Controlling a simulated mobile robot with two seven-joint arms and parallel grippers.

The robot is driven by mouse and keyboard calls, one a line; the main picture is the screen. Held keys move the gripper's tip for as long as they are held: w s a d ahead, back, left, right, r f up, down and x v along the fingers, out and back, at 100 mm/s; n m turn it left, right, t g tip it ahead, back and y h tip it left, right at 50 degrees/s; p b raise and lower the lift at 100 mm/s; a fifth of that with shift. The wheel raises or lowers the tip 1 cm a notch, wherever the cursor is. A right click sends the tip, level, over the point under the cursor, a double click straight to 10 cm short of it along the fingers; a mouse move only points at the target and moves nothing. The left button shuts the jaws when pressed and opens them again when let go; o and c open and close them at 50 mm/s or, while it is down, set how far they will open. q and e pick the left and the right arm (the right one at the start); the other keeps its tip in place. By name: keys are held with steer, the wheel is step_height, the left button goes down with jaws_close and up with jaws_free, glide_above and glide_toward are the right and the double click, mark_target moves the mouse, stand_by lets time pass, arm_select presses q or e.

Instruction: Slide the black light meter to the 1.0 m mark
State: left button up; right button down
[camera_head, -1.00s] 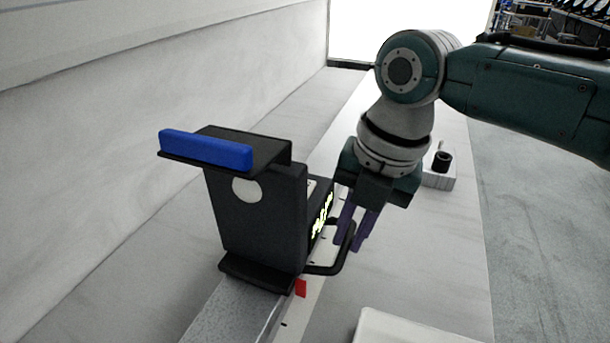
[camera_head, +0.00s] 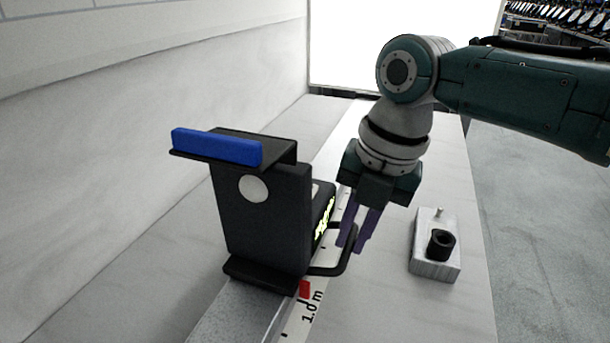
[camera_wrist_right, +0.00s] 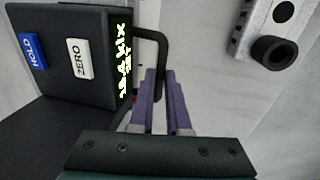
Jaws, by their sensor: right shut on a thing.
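The black light meter (camera_head: 262,215) stands upright on a grey metal rail (camera_head: 238,312). It has a blue bar on top, a white disc and a lit display on its side. A small red pointer (camera_head: 304,289) at its foot lies beside the printed 1.0 m label (camera_head: 313,306); I cannot tell whether it lines up exactly. My right gripper (camera_head: 357,238) is shut on the meter's black side handle (camera_head: 330,268). The wrist view shows the fingers (camera_wrist_right: 160,88) at the handle (camera_wrist_right: 160,42), beside the HOLD and ZERO buttons. My left gripper is not in view.
A pale block (camera_head: 433,268) with a black cylinder and a small peg stands on the table right of my right gripper. A white wall (camera_head: 140,130) runs along the left. The table (camera_head: 400,310) between the handle and the block is clear.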

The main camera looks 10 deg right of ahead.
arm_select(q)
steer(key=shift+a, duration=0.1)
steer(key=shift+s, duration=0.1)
arm_select(e)
steer(key=c, duration=0.9)
jaws_free()
arm_select(q)
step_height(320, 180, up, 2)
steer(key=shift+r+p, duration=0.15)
steer(key=shift+p, duration=1)
arm_select(e)
steer(key=r, duration=0.3)
steer(key=d+r, duration=0.1)
steer(key=r, duration=0.2)
steer(key=s+r, duration=0.1)
steer(key=r, duration=0.2)
steer(key=shift+d+r, duration=0.25)
steer(key=shift+r, duration=0.15)
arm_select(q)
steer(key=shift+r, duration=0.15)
arm_select(e)
steer(key=shift+s+a, duration=0.1)
